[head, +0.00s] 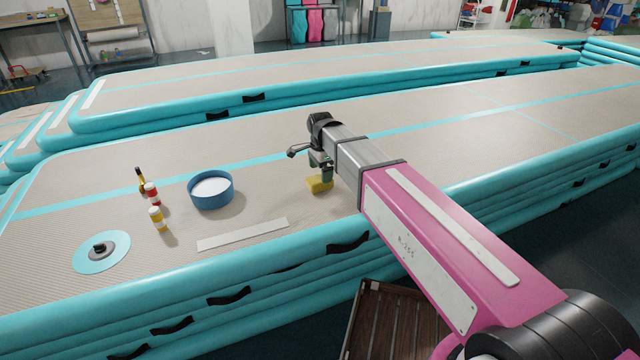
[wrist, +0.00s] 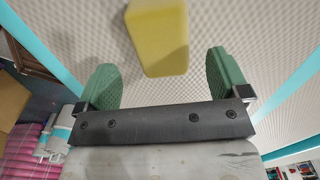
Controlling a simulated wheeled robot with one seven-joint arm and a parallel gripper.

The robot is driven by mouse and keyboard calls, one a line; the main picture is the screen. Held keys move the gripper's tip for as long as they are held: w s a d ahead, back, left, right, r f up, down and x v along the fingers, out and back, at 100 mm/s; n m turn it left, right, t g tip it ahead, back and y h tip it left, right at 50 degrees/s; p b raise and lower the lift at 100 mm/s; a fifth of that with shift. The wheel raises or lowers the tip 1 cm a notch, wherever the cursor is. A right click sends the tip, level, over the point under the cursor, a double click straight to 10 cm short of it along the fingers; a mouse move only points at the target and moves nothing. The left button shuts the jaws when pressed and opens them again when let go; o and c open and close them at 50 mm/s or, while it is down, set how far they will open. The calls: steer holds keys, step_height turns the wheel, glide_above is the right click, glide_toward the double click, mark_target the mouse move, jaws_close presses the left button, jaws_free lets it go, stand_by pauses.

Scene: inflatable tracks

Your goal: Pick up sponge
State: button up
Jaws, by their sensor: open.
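The yellow sponge (head: 319,184) lies on the beige top of the near inflatable track (head: 330,215), close to its front side. My gripper (head: 318,165) is just above and beside the sponge in the head view and partly hides it. In the wrist view, the sponge (wrist: 159,38) shows as a yellow block at the top middle, cut off by the picture's edge. My open gripper (wrist: 162,80) has two green finger pads, with the sponge centred between and ahead of them. Neither pad visibly touches it.
Left on the same track are a blue bowl (head: 211,191), several small bottles (head: 157,217), a pale flat strip (head: 243,234) and a round teal disc (head: 101,251) with a dark centre. A wooden slatted crate (head: 394,322) stands below the track's front side. The track right of my arm is clear.

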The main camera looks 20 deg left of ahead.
mark_target(320, 178)
step_height(320, 178, down, 5)
steer(key=shift+a+r, duration=0.1)
stand_by(0.3)
steer(key=c, duration=1)
step_height(320, 178, up, 4)
steer(key=shift+r, duration=0.15)
steer(key=s+a+r, duration=0.5)
steer(key=a+r, duration=0.1)
steer(key=a, duration=0.4)
steer(key=shift+a+r, duration=0.3)
steer(key=shift+r, duration=0.05)
